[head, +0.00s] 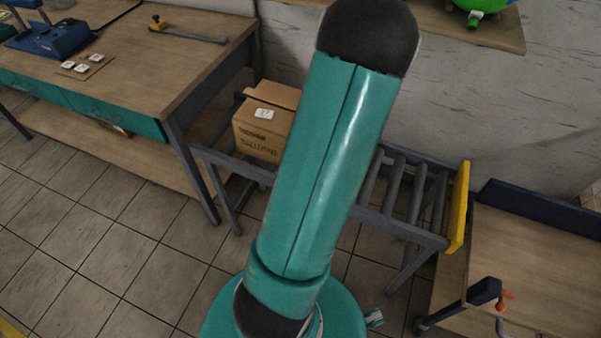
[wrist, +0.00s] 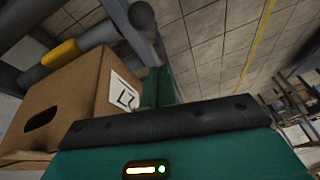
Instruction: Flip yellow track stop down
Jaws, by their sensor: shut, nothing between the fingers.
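The yellow track stop (head: 459,207) is a plate standing upright across the right end of the roller track (head: 405,228) in the head view. In the wrist view, my gripper (wrist: 158,86) is shut and empty, with the cardboard box (wrist: 62,102) close on its left. My gripper does not show in the head view, where my teal arm covers the middle of the track. A small yellow piece (wrist: 61,53) shows behind the box in the wrist view; I cannot tell whether it is the stop.
The cardboard box (head: 262,122) sits at the track's left end in the head view. A wooden workbench (head: 120,65) stands at left. A wooden table (head: 545,255) with a dark raised edge stands close to the right of the stop. Tiled floor (head: 85,235) is open at front left.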

